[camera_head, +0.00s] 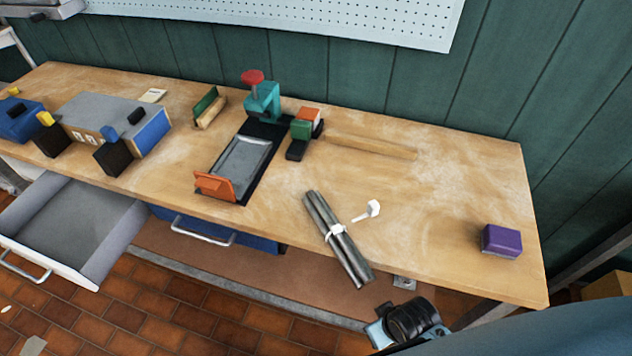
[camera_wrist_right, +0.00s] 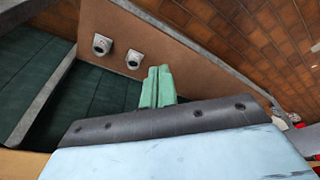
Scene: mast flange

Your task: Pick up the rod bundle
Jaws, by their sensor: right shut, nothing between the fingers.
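The rod bundle (camera_head: 345,252) is a set of dark grey rods held by a white tie with a white tag (camera_head: 373,208). It lies slantwise on the workbench (camera_head: 455,205), its near end sticking out past the front edge. The green fingertips of my right gripper (camera_wrist_right: 157,88) are together and empty in the right wrist view. The rod bundle does not show there. In the head view, my right wrist is low at the bottom, in front of the bench and right of the bundle's near end; its fingertips cannot be made out. My left gripper is out of view.
A purple block (camera_head: 501,241) sits at the bench's right end. A green clamp fixture (camera_head: 262,100) and a dark tray (camera_head: 241,165) stand left of the bundle. An open drawer (camera_head: 112,240) juts out at the left. The bench top around the bundle's right side is mostly clear.

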